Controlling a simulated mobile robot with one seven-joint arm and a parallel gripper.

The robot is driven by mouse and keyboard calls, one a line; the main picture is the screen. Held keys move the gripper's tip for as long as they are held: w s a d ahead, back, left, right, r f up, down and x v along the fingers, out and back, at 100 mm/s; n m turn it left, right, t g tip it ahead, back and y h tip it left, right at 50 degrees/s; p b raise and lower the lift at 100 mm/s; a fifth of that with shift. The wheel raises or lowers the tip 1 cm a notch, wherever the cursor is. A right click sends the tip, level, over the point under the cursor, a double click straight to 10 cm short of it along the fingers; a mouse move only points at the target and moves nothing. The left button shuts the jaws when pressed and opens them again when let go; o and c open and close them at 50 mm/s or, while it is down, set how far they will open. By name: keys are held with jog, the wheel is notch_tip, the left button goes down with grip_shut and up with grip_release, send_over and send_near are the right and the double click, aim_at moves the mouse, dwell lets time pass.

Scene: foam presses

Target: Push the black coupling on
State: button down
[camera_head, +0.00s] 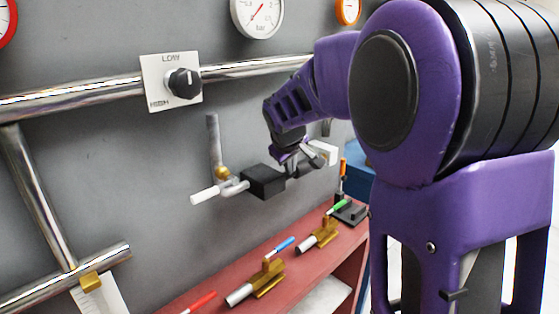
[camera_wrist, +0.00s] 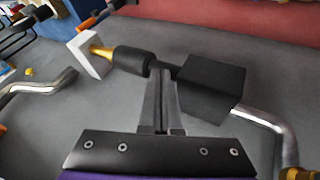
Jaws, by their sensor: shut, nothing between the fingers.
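The black coupling looks to be the dark cylinder (camera_wrist: 133,60) in the wrist view, with a brass cone (camera_wrist: 101,50) and a white square plate (camera_wrist: 89,54) at its left end. A black block (camera_wrist: 212,88) sits on a metal pipe to its right, and a short dark stub shows between the two. My gripper (camera_wrist: 160,70) is shut and empty, its tips at the coupling's right end, by the stub; I cannot tell whether they touch. In the head view my gripper (camera_head: 291,164) is beside the black block (camera_head: 263,181), and the white plate (camera_head: 325,152) is partly hidden.
A red shelf (camera_head: 285,298) below holds brass fittings (camera_head: 268,279) and coloured-handled tools. A chrome pipe (camera_head: 70,100) with a LOW/HIGH knob (camera_head: 184,83) crosses the grey wall. Gauges (camera_head: 258,15) are above.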

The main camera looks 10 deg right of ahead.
aim_at(304, 165)
jog(key=x, duration=0.3)
jog(key=shift+w+f, duration=0.1)
jog(key=shift+f, duration=0.05)
jog(key=shift+d, duration=0.1)
jog(key=shift+w+d+p, duration=0.55)
jog(key=shift+w+d, duration=0.15)
jog(key=shift+d, duration=0.25)
jog(key=shift+w+d+p, duration=0.55)
jog(key=shift+w+d, duration=0.1)
jog(key=shift+d, duration=0.35)
jog(key=shift+r, duration=0.3)
